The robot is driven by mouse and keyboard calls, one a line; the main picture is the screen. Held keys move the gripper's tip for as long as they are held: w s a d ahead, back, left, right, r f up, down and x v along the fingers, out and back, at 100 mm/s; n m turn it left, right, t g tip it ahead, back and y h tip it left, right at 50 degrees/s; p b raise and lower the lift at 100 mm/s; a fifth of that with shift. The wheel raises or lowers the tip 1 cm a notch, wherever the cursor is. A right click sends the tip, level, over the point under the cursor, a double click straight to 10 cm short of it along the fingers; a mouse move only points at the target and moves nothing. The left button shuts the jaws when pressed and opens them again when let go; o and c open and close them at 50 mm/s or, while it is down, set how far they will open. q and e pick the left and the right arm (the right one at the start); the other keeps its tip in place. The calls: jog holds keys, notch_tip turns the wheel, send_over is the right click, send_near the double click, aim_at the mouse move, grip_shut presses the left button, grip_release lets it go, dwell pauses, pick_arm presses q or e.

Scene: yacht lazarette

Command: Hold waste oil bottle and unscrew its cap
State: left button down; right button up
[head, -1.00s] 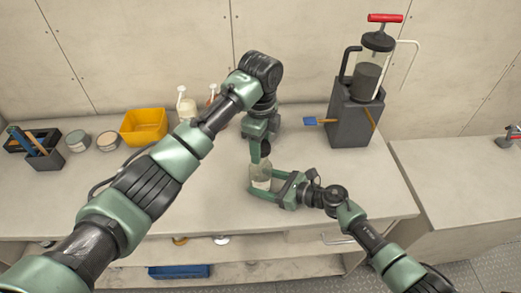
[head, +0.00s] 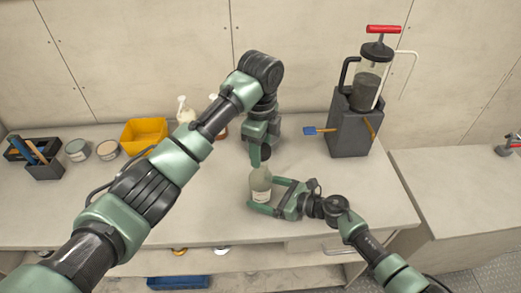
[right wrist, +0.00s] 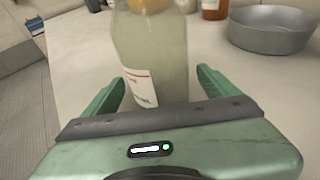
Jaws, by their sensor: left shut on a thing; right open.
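The waste oil bottle (head: 261,185), clear with a pale label, stands upright on the bench in the head view. In the right wrist view the bottle (right wrist: 150,55) rises between my right fingers, its top cut off by the frame. My right gripper (head: 268,198) is open around the lower bottle; in the wrist view a gap shows between the bottle and the right-hand finger. I cannot tell whether the cap is still on the neck.
A yellow bin (head: 144,133), tins (head: 107,149) and a tool holder (head: 45,168) stand at the left. A dark grey block (head: 350,130) bearing a pump canister (head: 368,82) stands right. A grey basin (right wrist: 272,30) shows in the wrist view. The bench front is clear.

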jog(key=v, duration=1.2)
